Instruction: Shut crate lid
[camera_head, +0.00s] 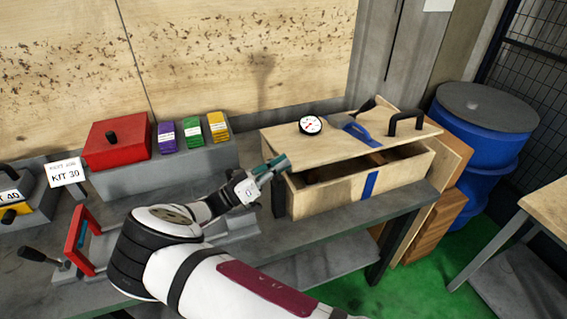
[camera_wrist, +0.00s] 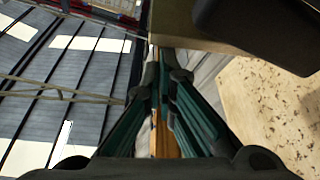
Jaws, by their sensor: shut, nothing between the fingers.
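The wooden crate (camera_head: 325,198) stands on the right end of the grey bench. Its pale wood lid (camera_head: 350,146) sits raised at the front, with a dark gap between lid and front wall. The lid carries a black handle (camera_head: 407,122) and a blue latch piece (camera_head: 357,131). A blue strip (camera_head: 370,185) runs down the crate's front. My gripper (camera_head: 284,160) is shut and empty at the lid's left front corner; I cannot tell whether it touches. In the wrist view, my closed fingers (camera_wrist: 165,62) are close to a pale surface (camera_wrist: 195,27), apparently the lid.
A round gauge (camera_head: 311,125) is at the lid's back left. A red box (camera_head: 117,143) and purple, green and yellow blocks (camera_head: 192,131) sit on a grey stand to the left. Blue barrels (camera_head: 480,125) stand behind right. A red-framed item (camera_head: 82,240) is at front left.

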